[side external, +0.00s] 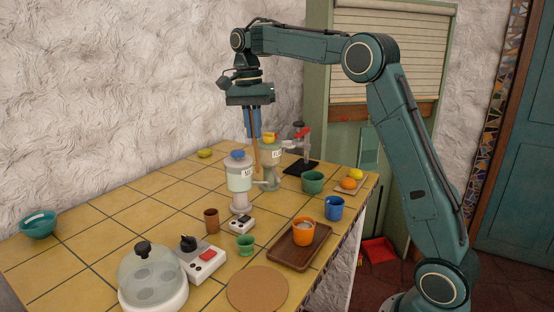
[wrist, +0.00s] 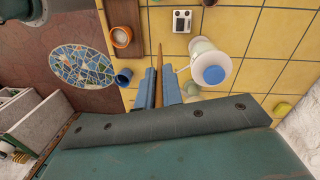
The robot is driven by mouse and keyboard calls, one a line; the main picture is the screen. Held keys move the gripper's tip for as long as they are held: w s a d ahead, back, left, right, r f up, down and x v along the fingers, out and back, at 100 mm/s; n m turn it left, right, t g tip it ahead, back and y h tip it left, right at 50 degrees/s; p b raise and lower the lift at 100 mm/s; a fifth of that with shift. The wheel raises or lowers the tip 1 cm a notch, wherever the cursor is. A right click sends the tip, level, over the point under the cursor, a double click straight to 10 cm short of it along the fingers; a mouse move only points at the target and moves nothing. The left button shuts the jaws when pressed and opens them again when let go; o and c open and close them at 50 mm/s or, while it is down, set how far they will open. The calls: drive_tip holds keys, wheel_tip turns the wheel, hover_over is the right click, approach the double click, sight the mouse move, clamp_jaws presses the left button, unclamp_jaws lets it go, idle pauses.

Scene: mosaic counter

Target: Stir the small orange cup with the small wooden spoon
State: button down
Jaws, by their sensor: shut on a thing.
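My gripper (side external: 254,136) is shut on the small wooden spoon (side external: 256,158), which hangs roughly upright below the blue fingers. In the side view the spoon's lower part shows between two blender-like jars, and its tip is hard to make out. In the wrist view the spoon (wrist: 160,62) sticks out from between the fingers (wrist: 160,88). The small orange cup (side external: 304,238) stands on a brown tray (side external: 281,253) near the counter's front right edge, with pale contents. The cup (wrist: 121,42) is up and left of the spoon in the wrist view, well apart from it.
A blue-lidded jar (side external: 239,180) and a yellow-topped jar (side external: 270,172) stand by the spoon. A blue cup (side external: 334,210), green cup (side external: 312,185), brown cup (side external: 211,221) and small green cup (side external: 245,246) stand around. The back left of the yellow tiled counter (side external: 120,225) is mostly clear.

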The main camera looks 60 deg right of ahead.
drive_tip(key=s+d+f+y, duration=0.1)
drive_tip(key=s+f, duration=0.4)
drive_tip(key=s, duration=0.7)
drive_tip(key=shift+s+d+g, duration=0.2)
drive_tip(key=shift+d+g, duration=0.2)
drive_tip(key=shift+d, duration=0.05)
drive_tip(key=shift+f, duration=0.15)
drive_tip(key=w+d+x, duration=0.1)
drive_tip(key=x, duration=0.9)
drive_tip(key=shift+w+f, duration=0.2)
drive_tip(key=shift+w, duration=0.15)
idle(0.4)
drive_tip(key=shift+a, duration=0.1)
